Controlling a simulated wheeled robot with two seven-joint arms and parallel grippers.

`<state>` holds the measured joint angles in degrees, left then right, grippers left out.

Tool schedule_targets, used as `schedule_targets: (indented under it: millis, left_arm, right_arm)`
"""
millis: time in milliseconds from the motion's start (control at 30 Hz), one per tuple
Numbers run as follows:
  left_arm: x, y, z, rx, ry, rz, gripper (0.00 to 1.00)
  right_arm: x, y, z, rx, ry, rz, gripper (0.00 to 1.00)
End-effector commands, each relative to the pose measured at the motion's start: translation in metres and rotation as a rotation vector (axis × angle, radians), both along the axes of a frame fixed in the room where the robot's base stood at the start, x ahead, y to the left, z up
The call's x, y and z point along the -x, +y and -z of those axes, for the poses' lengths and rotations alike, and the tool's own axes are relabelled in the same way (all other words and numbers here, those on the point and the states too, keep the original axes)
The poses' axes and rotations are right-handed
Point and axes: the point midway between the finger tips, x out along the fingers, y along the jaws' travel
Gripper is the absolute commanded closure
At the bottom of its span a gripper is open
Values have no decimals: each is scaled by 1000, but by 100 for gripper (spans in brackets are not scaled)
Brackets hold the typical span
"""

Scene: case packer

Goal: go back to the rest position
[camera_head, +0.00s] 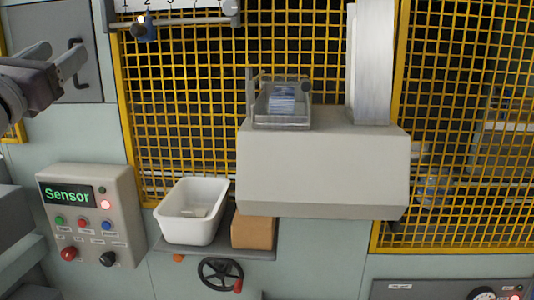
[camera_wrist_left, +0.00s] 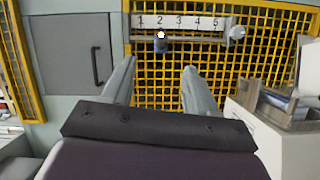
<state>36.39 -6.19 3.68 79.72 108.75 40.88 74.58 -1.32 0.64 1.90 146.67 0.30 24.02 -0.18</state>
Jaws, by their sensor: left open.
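My left gripper (camera_head: 74,62) is at the upper left of the head view, in front of a grey door. The left wrist view shows its two fingers (camera_wrist_left: 158,78) spread apart with nothing between them. Beyond the fingers in that view is a numbered rail (camera_wrist_left: 200,22) with a blue slider (camera_wrist_left: 161,43) near the 2. My right gripper is not in view.
A "Sensor" control box (camera_head: 90,215) is at lower left. A white bin (camera_head: 192,210) and a cardboard box (camera_head: 253,232) stand above a handwheel (camera_head: 221,273). A beige machine housing (camera_head: 320,165) juts out, bearing a tray (camera_head: 281,119) with blue-and-white packs. Yellow mesh is behind.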

Motion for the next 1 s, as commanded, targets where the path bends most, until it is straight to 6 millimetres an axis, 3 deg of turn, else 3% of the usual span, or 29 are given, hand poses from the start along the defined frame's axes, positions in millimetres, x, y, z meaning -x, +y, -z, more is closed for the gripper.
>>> schedule_targets:
  millis: [133,267,467,567,733,833,933,1000]
  left_arm:
    - [-3,3,7,-160,17,-77,42]
    - [-12,10,36,-328,105,-148,42]
    - [-24,22,100,-597,280,-214,42]
    - [-30,25,146,-769,393,-213,42]
    - [-31,17,249,-1148,604,-109,42]
    - [-18,-1,335,-1478,718,75,42]
    - [15,-31,430,-1879,746,398,42]
    - [48,-55,489,-2146,672,677,42]
  right_arm:
    - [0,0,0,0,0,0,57]
    - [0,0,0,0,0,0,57]
    - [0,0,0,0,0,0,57]
    - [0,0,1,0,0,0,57]
    - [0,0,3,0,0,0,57]
    - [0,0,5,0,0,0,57]
    - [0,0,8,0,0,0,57]
    - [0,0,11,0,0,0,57]
